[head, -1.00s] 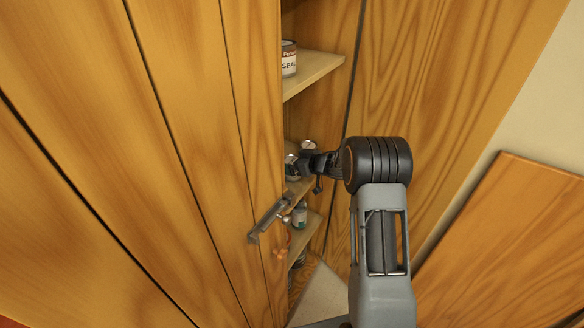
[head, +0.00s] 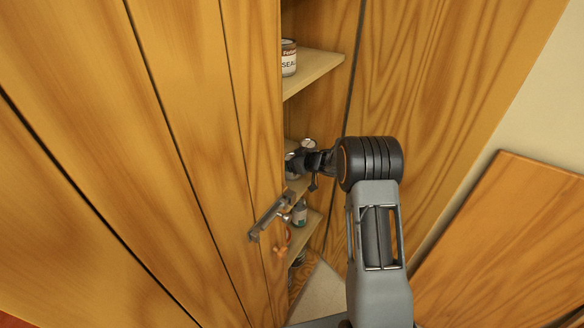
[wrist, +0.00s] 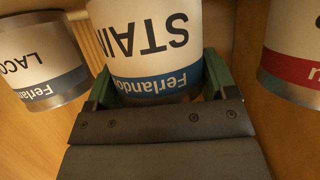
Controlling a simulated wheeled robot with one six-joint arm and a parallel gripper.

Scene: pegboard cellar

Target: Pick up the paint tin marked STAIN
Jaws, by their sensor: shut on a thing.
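The paint tin marked STAIN (wrist: 150,40) is in the middle of the wrist view, white with a blue band, its lettering upside down in the picture. My gripper (wrist: 158,88) has its green-edged fingers on both sides of this tin and is shut on it. In the head view my gripper (head: 298,163) reaches into the cupboard at a middle shelf, where the tin it holds is mostly hidden by the gripper and the door. I cannot tell whether the tin touches the shelf.
A tin marked LACQ, partly cut off (wrist: 40,62), stands left of the STAIN tin, and a red-banded tin (wrist: 292,55) stands right. A SEAL tin (head: 289,60) sits on the upper shelf (head: 315,70). The wooden door (head: 215,130) with its handle (head: 268,218) is close on the left.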

